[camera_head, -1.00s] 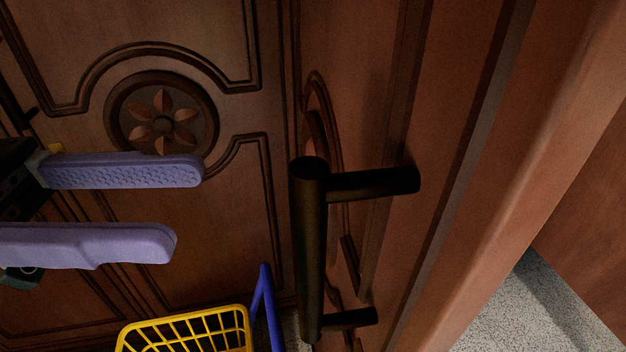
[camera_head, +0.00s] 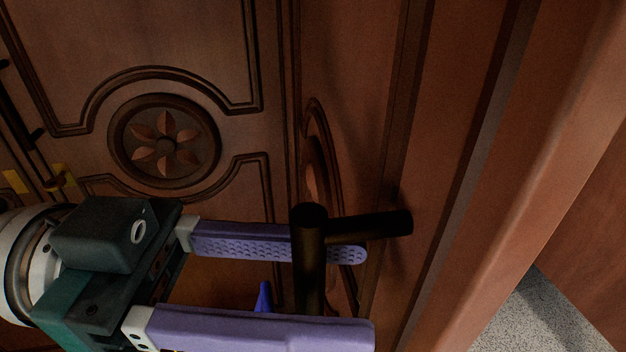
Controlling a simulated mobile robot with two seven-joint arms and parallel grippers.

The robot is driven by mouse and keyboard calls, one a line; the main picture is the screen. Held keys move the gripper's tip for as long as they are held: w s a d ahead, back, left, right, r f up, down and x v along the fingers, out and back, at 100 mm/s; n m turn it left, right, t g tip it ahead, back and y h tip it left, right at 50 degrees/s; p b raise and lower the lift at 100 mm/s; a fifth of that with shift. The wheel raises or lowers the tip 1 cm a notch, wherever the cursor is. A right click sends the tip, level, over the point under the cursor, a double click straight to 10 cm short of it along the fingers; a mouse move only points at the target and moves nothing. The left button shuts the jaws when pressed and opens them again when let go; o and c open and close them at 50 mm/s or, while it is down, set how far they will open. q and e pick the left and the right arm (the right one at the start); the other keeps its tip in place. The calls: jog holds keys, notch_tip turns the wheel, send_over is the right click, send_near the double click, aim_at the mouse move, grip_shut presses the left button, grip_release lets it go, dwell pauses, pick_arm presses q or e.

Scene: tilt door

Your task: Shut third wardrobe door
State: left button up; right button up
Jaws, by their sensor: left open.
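The open wardrobe door (camera_head: 455,90) is brown wood and stands out toward me, seen at a steep angle on the right. Its dark bar handle (camera_head: 309,240) stands upright in the lower middle. My left gripper (camera_head: 355,295) is open, with one purple finger passing behind the handle bar and the other in front of it. The fingers lie around the bar, apart from each other. The handle's lower end is hidden behind the near finger. My right gripper is not in view.
A shut carved door with a flower rosette (camera_head: 165,142) is on the left, with a dark handle (camera_head: 22,125) and brass-coloured hardware (camera_head: 58,178) at its edge. A blue piece (camera_head: 264,298) shows between my fingers. Speckled floor (camera_head: 510,315) is bare at the lower right.

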pick_arm(q)
grip_shut()
dwell(1.4)
